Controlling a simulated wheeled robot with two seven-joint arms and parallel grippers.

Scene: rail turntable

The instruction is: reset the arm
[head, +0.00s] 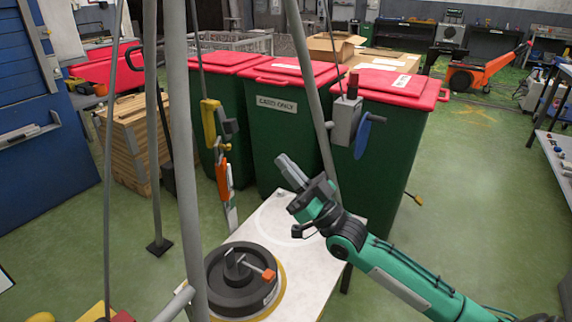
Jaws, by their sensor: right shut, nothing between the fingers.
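My right arm, green with a dark wrist, comes in from the lower right. Its gripper (286,168) is shut and empty, held above the far part of the white table (315,262). The fingers point up and to the left, toward the green bins. A dark round turntable (227,295) with a yellowish rim sits on the near left part of the table. A small orange-headed piece (268,275) is on the turntable. The gripper is apart from the turntable, beyond it and to the right. My left gripper is not in view.
Grey frame poles (182,130) rise on the left and cross in front of the table. Tools hang on cords, including an orange one (224,180) and a grey box with a blue disc (347,122). Green bins (283,130) with red lids stand behind.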

